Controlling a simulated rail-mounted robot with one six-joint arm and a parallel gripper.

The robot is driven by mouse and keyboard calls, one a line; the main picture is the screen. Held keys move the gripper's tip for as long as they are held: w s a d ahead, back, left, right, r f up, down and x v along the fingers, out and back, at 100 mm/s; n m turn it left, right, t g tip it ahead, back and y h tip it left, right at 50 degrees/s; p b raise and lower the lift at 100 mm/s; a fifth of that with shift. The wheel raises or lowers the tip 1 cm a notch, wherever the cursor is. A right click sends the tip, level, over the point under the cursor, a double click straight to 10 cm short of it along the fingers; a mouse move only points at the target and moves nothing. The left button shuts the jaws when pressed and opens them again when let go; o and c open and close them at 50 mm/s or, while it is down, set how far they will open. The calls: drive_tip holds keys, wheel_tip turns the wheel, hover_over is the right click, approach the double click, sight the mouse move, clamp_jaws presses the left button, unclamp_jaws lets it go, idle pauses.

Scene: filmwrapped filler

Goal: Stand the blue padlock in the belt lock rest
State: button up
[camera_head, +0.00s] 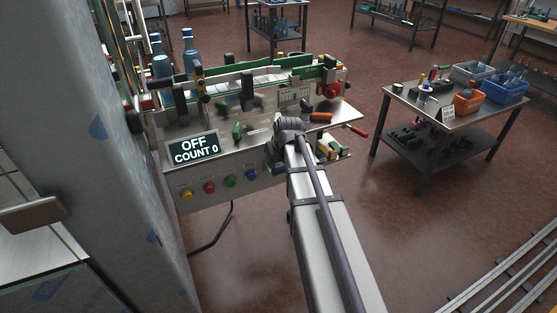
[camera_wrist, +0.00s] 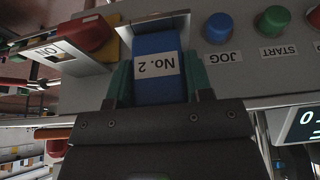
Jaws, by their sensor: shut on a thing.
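The blue padlock (camera_wrist: 156,72) carries a white "No. 2" label and fills the middle of the wrist view, where the label reads upside down. My gripper (camera_wrist: 160,82) is shut on it, with one green finger on each side. The padlock's far end is close to a pale metal bracket (camera_wrist: 163,22) with a yellow part beside it on the machine's front. I cannot tell whether this bracket is the belt lock rest, or whether the padlock touches it. In the head view my arm hides the gripper and the padlock.
The machine (camera_head: 250,165) has a display reading "OFF COUNT 0" (camera_head: 194,149) and coloured buttons. A red switch (camera_wrist: 85,35) with an "ON" plate is left of the padlock in the wrist view. A side table (camera_head: 455,104) with bins stands right, across open floor.

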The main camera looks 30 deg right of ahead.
drive_tip(key=o, duration=1.1)
drive_tip(key=shift+f, duration=0.1)
drive_tip(key=shift+c, duration=0.2)
drive_tip(key=p+v, duration=1)
drive_tip(key=v, duration=0.1)
drive_tip(key=s+a+g, duration=0.2)
drive_tip(key=s+a, duration=0.4)
drive_tip(key=a, duration=0.3)
drive_tip(key=s+a+f+g, duration=0.1)
drive_tip(key=s+a+g, duration=0.1)
drive_tip(key=s+a, duration=0.5)
drive_tip(key=shift+a+f+g, duration=0.2)
drive_tip(key=shift+a+g, duration=0.1)
drive_tip(key=shift+a, duration=0.7)
